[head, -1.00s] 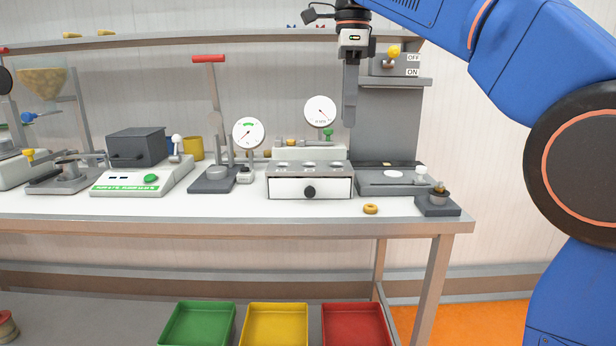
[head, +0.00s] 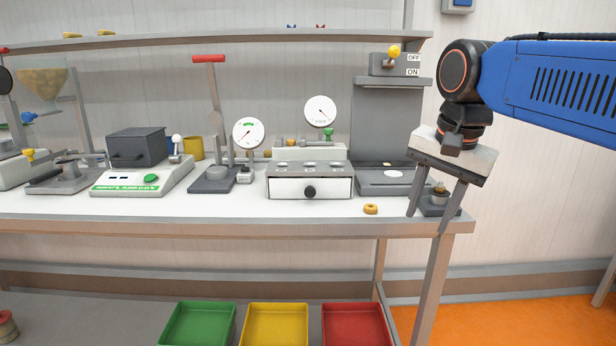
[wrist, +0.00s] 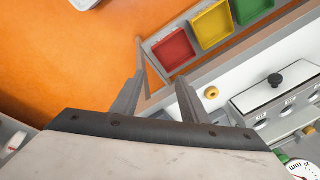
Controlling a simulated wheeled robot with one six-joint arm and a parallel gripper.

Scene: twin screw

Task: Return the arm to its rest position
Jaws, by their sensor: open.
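My gripper (head: 430,208) is open and empty at the right end of the workbench in the head view. Its two fingers point down and stand apart, in front of the small dark fixture (head: 440,197) at the bench's right corner, partly covering it. My blue arm comes in from the right edge. In the wrist view my gripper (wrist: 158,92) shows two spread fingers with nothing between them. The fingertips appear over the bench edge and the orange floor.
A brass ring (head: 370,209) lies near the front edge of the workbench (head: 200,226). A white drawer box (head: 335,187) stands behind it. Green (head: 197,325), yellow (head: 275,325) and red (head: 352,325) trays sit below. A switch panel (head: 392,65) is above. Orange floor at right is clear.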

